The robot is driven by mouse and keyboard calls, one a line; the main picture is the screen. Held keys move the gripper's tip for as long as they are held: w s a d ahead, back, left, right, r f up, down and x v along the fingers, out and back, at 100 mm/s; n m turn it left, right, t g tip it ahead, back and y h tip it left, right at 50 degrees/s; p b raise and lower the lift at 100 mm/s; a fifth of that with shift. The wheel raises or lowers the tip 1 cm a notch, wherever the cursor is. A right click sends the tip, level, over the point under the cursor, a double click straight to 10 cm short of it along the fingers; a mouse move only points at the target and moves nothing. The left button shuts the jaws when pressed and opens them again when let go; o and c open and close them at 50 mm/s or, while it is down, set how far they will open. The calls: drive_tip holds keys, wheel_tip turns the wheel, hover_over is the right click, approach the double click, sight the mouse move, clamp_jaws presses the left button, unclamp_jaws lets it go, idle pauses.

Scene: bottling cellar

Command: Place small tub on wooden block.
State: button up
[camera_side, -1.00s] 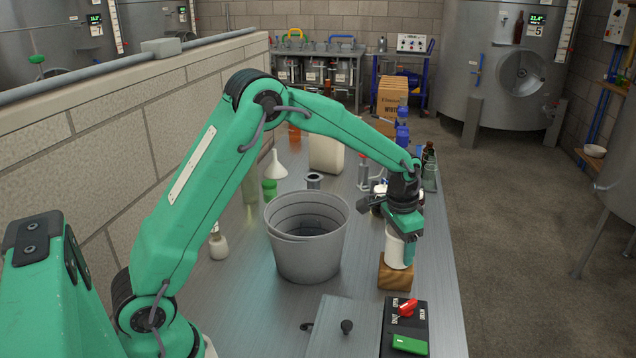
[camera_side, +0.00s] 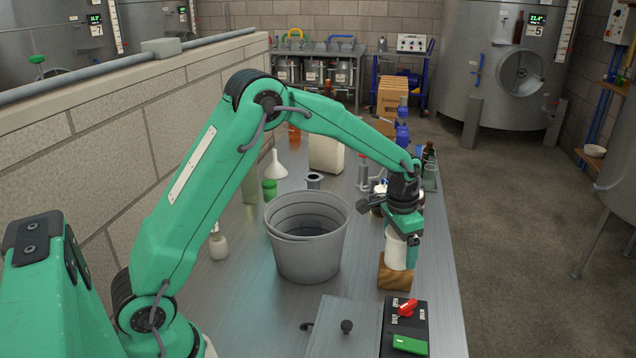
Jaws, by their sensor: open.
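The small tub (camera_side: 396,248) is white and stands upright on top of the wooden block (camera_side: 395,277). The block sits on the metal bench, right of the grey bucket. My gripper (camera_side: 404,252) is open and still around the tub, with one green finger in front of its right side. The other finger is largely hidden behind the tub. The tub's upper edge is partly covered by my gripper.
A grey bucket (camera_side: 307,240) stands left of the block. A switch box (camera_side: 406,327) with a red knob and green button is close in front. Bottles and a white canister (camera_side: 326,153) stand farther back. The bench's right edge is near the block.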

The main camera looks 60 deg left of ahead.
drive_tip(key=r, duration=0.7)
drive_tip(key=s+r, duration=0.1)
drive_tip(key=r, duration=0.3)
drive_tip(key=shift+r, duration=0.45)
drive_tip(key=shift+s, duration=0.1)
drive_tip(key=shift+s+r, duration=0.2)
drive_tip(key=shift+r, duration=0.05)
drive_tip(key=s+r+n+t, duration=0.1)
drive_tip(key=s+r+t, duration=0.1)
drive_tip(key=s, duration=1.2)
drive_tip(key=s+a+r+n+t, duration=0.1)
drive_tip(key=s+n+t, duration=0.1)
drive_tip(key=s, duration=1.2)
drive_tip(key=shift+s+a+r+t, duration=0.15)
drive_tip(key=shift+r+t, duration=0.15)
drive_tip(key=shift+r, duration=0.1)
drive_tip(key=shift+o, duration=0.2)
